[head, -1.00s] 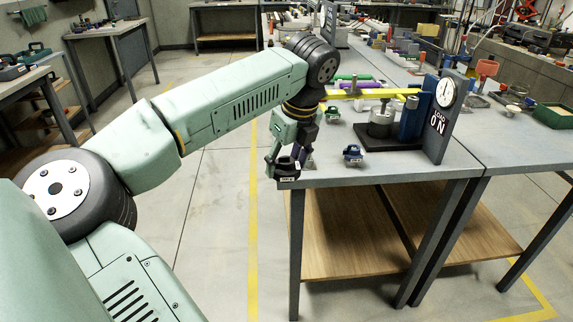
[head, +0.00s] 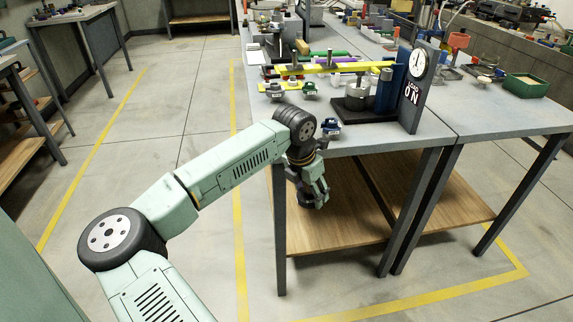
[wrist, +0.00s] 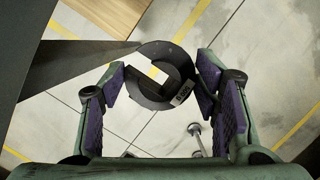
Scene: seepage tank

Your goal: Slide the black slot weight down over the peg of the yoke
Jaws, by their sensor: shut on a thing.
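The black slot weight (wrist: 172,99) shows in the wrist view as a dark round disc with an open slot and a small white label. My gripper (wrist: 165,84) is shut on it, with a purple-padded finger at each side. In the head view my gripper (head: 316,200) hangs below the level of the tabletop, in front of the table. The weight is hard to make out there. A yellow beam (head: 335,68) runs across the load rig on the table. I cannot clearly make out the yoke or its peg.
The wooden lower shelf (head: 345,225) is bare. Open floor lies left of the table.

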